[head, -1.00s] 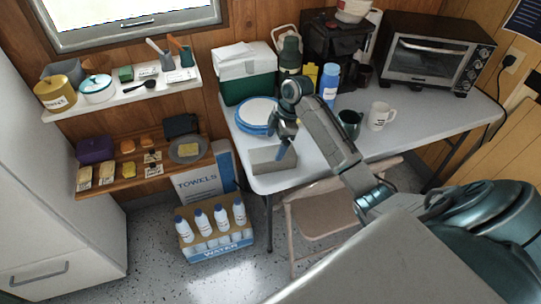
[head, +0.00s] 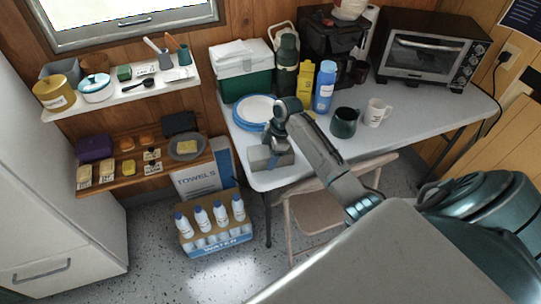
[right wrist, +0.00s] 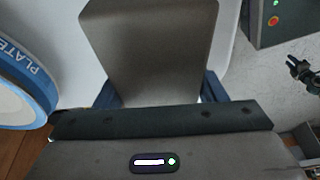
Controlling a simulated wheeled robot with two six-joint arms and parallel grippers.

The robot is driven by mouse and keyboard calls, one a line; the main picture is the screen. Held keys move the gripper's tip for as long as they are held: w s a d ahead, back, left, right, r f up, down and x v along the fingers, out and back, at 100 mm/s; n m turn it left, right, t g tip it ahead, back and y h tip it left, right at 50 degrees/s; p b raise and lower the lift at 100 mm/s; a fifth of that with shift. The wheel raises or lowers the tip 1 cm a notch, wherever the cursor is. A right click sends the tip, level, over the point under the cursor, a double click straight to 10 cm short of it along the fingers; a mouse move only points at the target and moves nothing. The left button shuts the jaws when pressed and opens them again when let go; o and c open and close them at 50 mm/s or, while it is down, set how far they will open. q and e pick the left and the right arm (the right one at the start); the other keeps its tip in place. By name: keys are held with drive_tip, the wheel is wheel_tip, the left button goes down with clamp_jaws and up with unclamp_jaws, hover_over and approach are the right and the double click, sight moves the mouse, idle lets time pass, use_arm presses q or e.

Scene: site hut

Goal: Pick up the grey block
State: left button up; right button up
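The grey block (head: 259,160) rests on the near left corner of the table, just in front of the plates. My right gripper (head: 277,157) is down at the block's right part and hides some of it. In the right wrist view the block (right wrist: 150,45) reaches in between the two dark blue fingers (right wrist: 161,92), one on each side. A thin light gap seems to show beside the right finger, so the fingers look open around the block. My left gripper is not in view.
Blue-rimmed plates (head: 252,113) stand close behind the block, with a green-and-white cooler (head: 245,85) beyond. A blue bottle (head: 324,88), dark mug (head: 344,122) and white mug (head: 376,113) stand to the right. A folding chair (head: 318,212) is below the table (head: 420,115).

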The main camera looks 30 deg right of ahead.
drive_tip(key=c, duration=1.1)
drive_tip(key=shift+w, duration=0.15)
drive_tip(key=shift+c, duration=0.9)
drive_tip(key=shift+r, duration=0.2)
